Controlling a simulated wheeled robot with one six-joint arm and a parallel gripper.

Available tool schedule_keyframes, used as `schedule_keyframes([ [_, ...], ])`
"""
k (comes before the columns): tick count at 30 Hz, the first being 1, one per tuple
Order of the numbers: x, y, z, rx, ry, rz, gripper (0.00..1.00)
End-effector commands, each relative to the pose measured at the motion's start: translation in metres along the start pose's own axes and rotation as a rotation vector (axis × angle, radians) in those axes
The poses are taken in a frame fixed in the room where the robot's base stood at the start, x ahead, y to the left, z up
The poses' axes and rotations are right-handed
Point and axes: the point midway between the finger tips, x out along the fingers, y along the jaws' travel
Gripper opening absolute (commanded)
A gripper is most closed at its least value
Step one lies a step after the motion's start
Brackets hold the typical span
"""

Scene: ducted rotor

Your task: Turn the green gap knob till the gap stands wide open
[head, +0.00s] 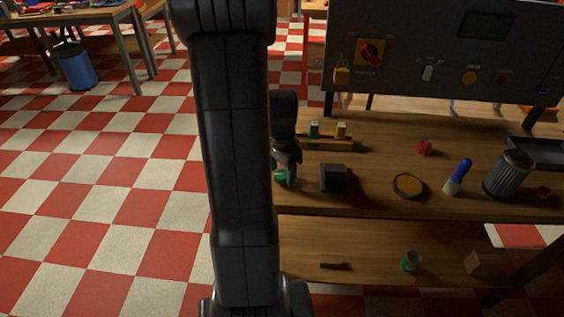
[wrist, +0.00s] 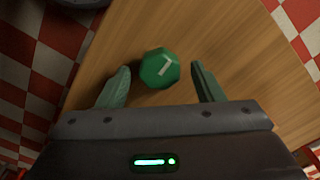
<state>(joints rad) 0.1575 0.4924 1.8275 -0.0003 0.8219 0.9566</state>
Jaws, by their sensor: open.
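The green knob (wrist: 160,68) shows whole in the wrist view, many-sided, with a white pointer line slanting up to the right. It stands over the wooden bench top. My gripper (wrist: 160,82) is open, with one finger to the left of the knob and one to the right, and clear space on both sides. The fingers do not appear to touch it. In the head view my gripper (head: 287,160) is at the bench's left end, and a bit of green (head: 281,178) shows below it. My arm hides much of that area. The gap itself cannot be made out.
On the bench (head: 390,135) stand a dark box (head: 334,179), a yellow-topped disc (head: 409,186), a blue-handled tool (head: 458,176), a ribbed metal cylinder (head: 508,173) and a red piece (head: 424,148). A control panel (head: 440,50) rises behind. Checkered floor lies open at left.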

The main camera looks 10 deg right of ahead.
Motion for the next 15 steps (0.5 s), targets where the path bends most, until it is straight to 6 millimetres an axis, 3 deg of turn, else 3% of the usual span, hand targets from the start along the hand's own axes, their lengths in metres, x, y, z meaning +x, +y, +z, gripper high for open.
schedule_keyframes([
  [5,-0.022,-0.001,-0.001,0.0,0.003,-0.005,0.61],
  [15,-0.099,-0.001,-0.001,0.0,0.004,-0.006,0.61],
])
